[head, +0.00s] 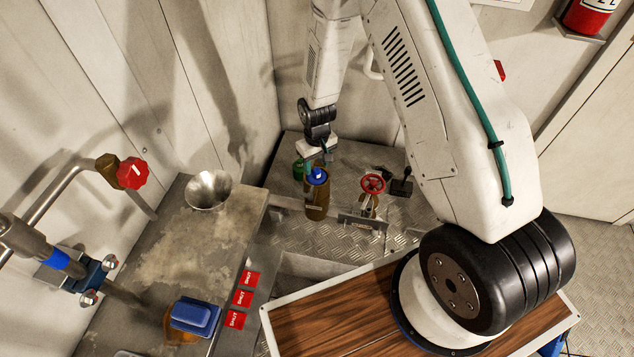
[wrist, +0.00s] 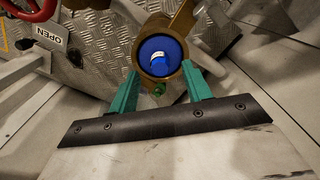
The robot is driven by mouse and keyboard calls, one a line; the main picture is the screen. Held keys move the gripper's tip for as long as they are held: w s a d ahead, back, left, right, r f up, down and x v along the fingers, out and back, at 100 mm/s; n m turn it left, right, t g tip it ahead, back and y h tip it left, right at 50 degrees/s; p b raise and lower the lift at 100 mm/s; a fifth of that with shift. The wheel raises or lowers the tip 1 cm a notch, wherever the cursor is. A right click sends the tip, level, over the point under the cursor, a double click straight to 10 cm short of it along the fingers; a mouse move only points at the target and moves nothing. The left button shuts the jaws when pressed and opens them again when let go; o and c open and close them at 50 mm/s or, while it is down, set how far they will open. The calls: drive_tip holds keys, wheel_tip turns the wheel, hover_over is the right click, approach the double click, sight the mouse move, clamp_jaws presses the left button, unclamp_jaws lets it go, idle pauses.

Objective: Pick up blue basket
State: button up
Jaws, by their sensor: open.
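A round blue piece, which looks like the blue basket (head: 317,175), sits in the top of a brown, bottle-shaped housing (head: 316,203). In the wrist view the blue basket (wrist: 160,52) shows from above as a disc with a small raised middle part, inside the brown rim. My gripper (head: 320,160) is just above it, pointing down. In the wrist view my gripper (wrist: 160,68) is open, its green fingertips on either side of the lower rim, with nothing held. I cannot tell whether the fingers touch it. The basket's lower part is hidden.
A red valve wheel (head: 373,184) stands just right of the housing. A green item (head: 298,170) is close behind at left. A bench with a metal funnel (head: 208,189), a blue block (head: 195,316) and red SHUT tags (head: 243,298) lies left. Walls close in behind.

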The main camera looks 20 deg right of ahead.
wheel_tip(320, 180, down, 2)
drive_tip(key=shift+f, duration=0.15)
drive_tip(key=c, duration=1)
drive_tip(key=shift+r, duration=5.05)
